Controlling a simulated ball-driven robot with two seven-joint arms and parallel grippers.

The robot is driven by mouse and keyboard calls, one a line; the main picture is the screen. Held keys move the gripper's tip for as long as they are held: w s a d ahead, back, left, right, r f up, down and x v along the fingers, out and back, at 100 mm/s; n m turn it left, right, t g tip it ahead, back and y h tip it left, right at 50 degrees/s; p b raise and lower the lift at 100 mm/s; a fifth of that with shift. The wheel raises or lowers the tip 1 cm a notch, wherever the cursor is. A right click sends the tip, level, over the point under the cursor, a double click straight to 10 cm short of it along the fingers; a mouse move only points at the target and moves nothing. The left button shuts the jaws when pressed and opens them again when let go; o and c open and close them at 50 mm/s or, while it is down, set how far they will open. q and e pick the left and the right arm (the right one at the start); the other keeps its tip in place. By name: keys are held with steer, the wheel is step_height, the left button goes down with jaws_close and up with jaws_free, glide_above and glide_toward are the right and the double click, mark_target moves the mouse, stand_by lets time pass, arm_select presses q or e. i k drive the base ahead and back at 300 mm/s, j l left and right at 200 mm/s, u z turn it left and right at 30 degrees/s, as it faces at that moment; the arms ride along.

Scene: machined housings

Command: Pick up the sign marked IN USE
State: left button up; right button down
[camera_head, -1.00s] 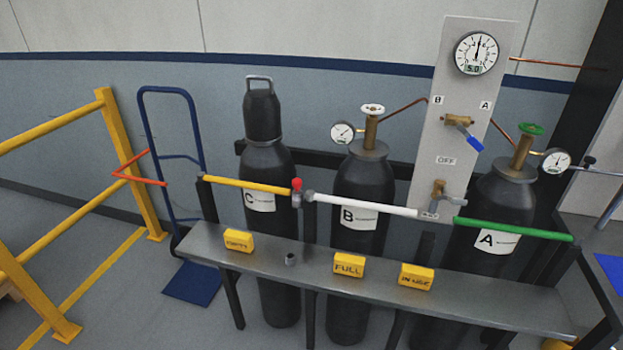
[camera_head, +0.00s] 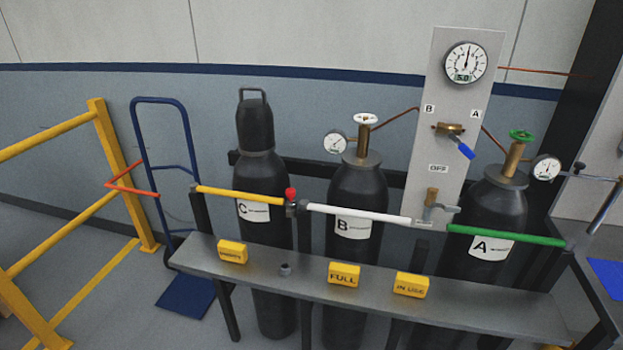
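The yellow sign marked IN USE (camera_head: 411,285) stands on the grey metal shelf (camera_head: 480,310), right of the middle. A yellow sign marked FULL (camera_head: 343,275) stands to its left on the same shelf. Another yellow sign (camera_head: 232,252), its dark lettering hard to read now, stands near the shelf's left end. Neither of my grippers is in view.
Behind the shelf, yellow, white (camera_head: 360,213) and green (camera_head: 505,236) bars run before cylinders C, B (camera_head: 352,245) and A. A yellow railing (camera_head: 122,180) and blue hand truck (camera_head: 165,160) stand left.

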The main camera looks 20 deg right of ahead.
mark_target(410, 286)
steer(key=z, duration=1.2)
